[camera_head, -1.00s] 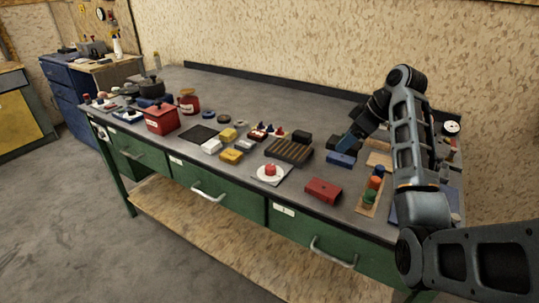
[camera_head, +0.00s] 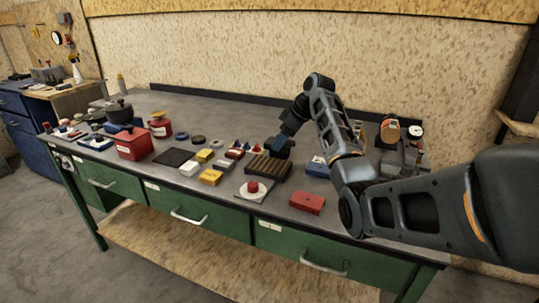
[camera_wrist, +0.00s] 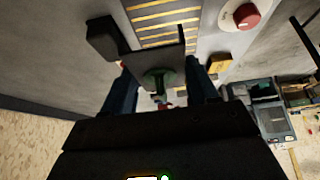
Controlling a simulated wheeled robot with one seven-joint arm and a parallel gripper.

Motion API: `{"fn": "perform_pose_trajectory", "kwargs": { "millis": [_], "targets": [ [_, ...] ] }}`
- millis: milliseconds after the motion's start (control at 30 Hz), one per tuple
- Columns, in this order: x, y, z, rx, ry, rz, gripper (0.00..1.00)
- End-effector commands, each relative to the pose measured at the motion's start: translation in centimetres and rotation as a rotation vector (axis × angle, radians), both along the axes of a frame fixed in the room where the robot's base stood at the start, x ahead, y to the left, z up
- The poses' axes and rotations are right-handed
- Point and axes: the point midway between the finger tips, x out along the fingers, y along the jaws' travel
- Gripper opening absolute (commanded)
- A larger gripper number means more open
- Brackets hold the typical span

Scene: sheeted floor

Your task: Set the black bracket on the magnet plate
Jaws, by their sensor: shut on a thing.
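The magnet plate appears to be the dark block with brass stripes (camera_head: 268,168) on the bench; its stripes also show at the top of the wrist view (camera_wrist: 163,22). My gripper (camera_head: 284,142) is at the plate's far right end. In the wrist view its two fingers (camera_wrist: 160,80) are shut on the black bracket (camera_wrist: 150,53), a dark piece with an upright edge. The bracket overlaps the near end of the stripes there; I cannot tell whether it touches the plate. In the head view the bracket is hard to separate from the dark gripper.
A black block (camera_wrist: 103,38) stands close beside the bracket. A red button on a white disc (camera_head: 253,188) sits in front of the plate. A red box (camera_head: 307,203) lies at the front edge, a blue block (camera_head: 317,167) to the right, and yellow blocks (camera_head: 211,177) to the left.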

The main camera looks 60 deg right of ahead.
Motion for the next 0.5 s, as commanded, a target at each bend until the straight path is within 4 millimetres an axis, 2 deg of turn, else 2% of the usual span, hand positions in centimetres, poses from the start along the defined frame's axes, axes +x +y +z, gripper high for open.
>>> {"fn": "perform_pose_trajectory", "kwargs": {
  "millis": [100, 200, 367, 500],
  "targets": [
    [1.8, 1.1, -1.0, -0.002, 0.001, 0.003, 0.19],
    [2.7, 1.6, -1.7, -0.001, 0.000, 0.000, 0.19],
    [3.2, 1.9, -2.5, 0.000, 0.000, -0.001, 0.19],
    [3.1, 1.9, -4.5, 0.001, 0.002, -0.002, 0.19]
  ]
}}
